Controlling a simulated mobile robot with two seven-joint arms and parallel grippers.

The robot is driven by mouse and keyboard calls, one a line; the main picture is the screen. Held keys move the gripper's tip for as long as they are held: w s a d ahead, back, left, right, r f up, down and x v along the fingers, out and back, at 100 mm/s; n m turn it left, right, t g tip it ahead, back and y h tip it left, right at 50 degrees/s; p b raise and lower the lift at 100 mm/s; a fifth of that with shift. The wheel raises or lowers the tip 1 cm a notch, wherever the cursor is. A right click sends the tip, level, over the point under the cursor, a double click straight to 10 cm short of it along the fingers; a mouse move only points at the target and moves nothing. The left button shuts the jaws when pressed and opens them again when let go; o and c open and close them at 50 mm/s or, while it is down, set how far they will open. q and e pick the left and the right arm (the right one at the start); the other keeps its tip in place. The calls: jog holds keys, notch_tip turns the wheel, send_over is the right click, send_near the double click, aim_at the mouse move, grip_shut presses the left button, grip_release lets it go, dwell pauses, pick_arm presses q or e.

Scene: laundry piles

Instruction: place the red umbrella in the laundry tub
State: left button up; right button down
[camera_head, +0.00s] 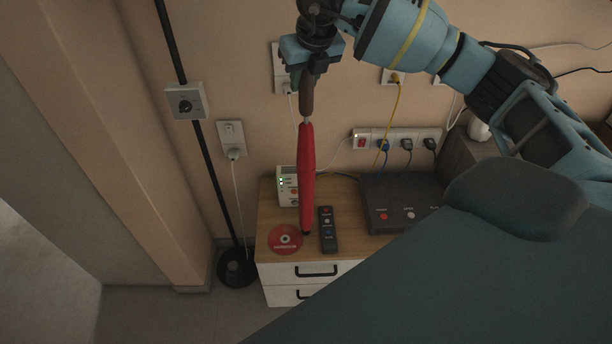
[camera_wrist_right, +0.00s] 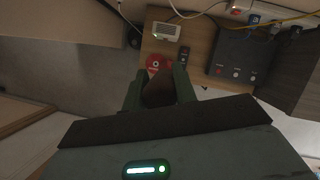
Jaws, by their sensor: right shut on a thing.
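The red umbrella (camera_head: 307,175) hangs upright, closed, with its brown handle (camera_head: 307,92) at the top and its dark tip low in front of the cabinet top. My right gripper (camera_head: 308,72) is shut on the handle, high in the head view. In the right wrist view, my right gripper (camera_wrist_right: 160,92) has its green fingers on both sides of the brown handle (camera_wrist_right: 158,93). Whether the tip touches the cabinet cannot be told. My left gripper is not in view. No laundry tub shows.
A wooden-topped cabinet (camera_head: 345,264) holds a red disc (camera_head: 285,239), a remote (camera_head: 328,230), a white router (camera_head: 287,186) and a dark box (camera_head: 400,203). A power strip (camera_head: 398,140) with cables is on the wall. A black pole (camera_head: 212,170) stands left. Floor at lower left is clear.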

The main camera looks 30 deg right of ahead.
jog(key=shift+r, duration=0.2)
jog(key=shift+r, duration=1.65)
jog(key=s+a+r+b, duration=0.1)
jog(key=s+a, duration=0.2)
jog(key=a, duration=0.4)
jog(key=s+a, duration=0.4)
jog(key=a, duration=0.4)
pick_arm(q)
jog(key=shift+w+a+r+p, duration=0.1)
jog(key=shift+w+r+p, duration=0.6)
jog(key=shift+p, duration=0.4)
pick_arm(e)
jog(key=s+f+m+g, duration=0.4)
jog(key=s+f+m, duration=0.4)
jog(key=f+m, duration=0.7)
jog(key=s+d+f+m+g, duration=0.1)
jog(key=s+f+m+g, duration=0.4)
jog(key=f+m, duration=1.1)
jog(key=s+m, duration=0.3)
jog(key=shift+s+d+y, duration=0.2)
jog(key=shift+d+y, duration=0.1)
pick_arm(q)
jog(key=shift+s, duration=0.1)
pick_arm(e)
jog(key=shift+f, duration=0.1)
